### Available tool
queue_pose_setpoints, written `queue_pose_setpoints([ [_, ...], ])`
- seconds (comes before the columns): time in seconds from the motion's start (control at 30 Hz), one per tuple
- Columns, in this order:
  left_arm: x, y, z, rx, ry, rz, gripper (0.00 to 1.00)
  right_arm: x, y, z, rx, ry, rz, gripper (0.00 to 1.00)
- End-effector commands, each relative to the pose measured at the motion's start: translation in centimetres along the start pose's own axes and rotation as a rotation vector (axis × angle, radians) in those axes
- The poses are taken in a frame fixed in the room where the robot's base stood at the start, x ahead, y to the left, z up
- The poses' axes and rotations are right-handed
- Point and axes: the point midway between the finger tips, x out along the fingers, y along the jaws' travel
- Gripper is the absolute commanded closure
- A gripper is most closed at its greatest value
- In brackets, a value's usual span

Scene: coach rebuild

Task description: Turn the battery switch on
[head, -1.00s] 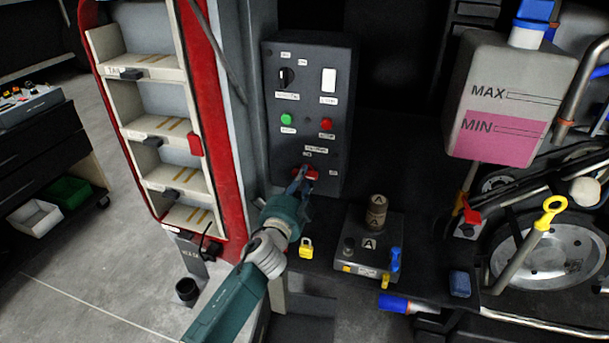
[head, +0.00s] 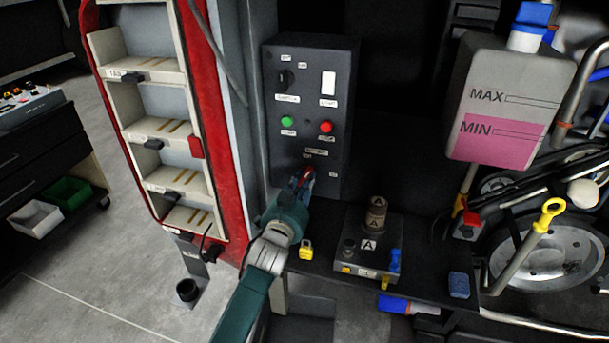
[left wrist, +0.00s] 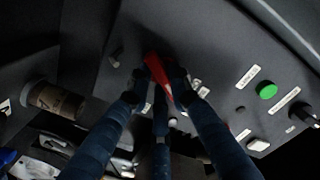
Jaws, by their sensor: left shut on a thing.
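The battery switch is a red handle (head: 306,176) low on the dark control panel (head: 343,95). In the left wrist view the red handle (left wrist: 157,72) lies between my fingertips, slanted. My left gripper (head: 300,185) is shut on it, with a finger on each side; its fingers also show in the left wrist view (left wrist: 160,88). The gripper hides part of the handle and the small labels around it in the head view. My right gripper is in neither view.
The panel also carries a green button (head: 287,122), a red button (head: 326,127), a black rotary knob (head: 286,79) and a white rocker (head: 328,83). A yellow padlock (head: 306,250) and a battery-like box (head: 367,256) sit close to my left arm. A red-edged shelf rack (head: 224,150) stands left.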

Motion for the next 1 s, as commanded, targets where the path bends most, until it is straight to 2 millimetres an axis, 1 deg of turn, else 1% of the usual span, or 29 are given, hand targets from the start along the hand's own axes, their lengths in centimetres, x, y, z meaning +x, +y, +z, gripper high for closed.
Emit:
queue_pose_setpoints([
  [0.03, 0.2, -0.6, -1.4, -0.019, 0.026, -0.010, 1.00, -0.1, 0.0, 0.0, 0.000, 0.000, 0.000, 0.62],
  [0.27, 0.2, -0.6, -1.4, -0.026, 0.027, -0.010, 1.00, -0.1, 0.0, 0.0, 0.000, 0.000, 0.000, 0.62],
  [0.37, 0.2, -0.7, -1.5, -0.118, 0.027, -0.009, 1.00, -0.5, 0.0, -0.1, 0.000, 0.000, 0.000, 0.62],
  [0.5, 0.2, -0.7, -1.7, -0.349, 0.027, -0.007, 1.00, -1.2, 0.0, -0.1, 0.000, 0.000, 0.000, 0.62],
  [0.6, 0.2, -0.7, -1.7, -0.479, 0.028, -0.005, 1.00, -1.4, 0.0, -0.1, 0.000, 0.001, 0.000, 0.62],
  [0.7, 0.2, -0.6, -1.7, -0.535, 0.029, -0.005, 1.00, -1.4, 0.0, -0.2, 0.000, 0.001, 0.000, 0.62],
  [0.87, 0.2, -0.6, -1.7, -0.538, 0.030, -0.005, 1.00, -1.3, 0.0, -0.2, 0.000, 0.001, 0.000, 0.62],
  [0.9, 0.2, -0.6, -1.7, -0.537, 0.030, -0.005, 0.75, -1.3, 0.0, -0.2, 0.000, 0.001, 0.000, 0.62],
  [0.97, 0.2, -0.5, -1.6, -0.537, 0.028, -0.005, 0.63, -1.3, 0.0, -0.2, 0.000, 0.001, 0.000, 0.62],
  [1.0, 0.2, -0.5, -1.6, -0.537, 0.026, -0.004, 0.62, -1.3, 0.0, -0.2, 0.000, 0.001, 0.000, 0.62],
])
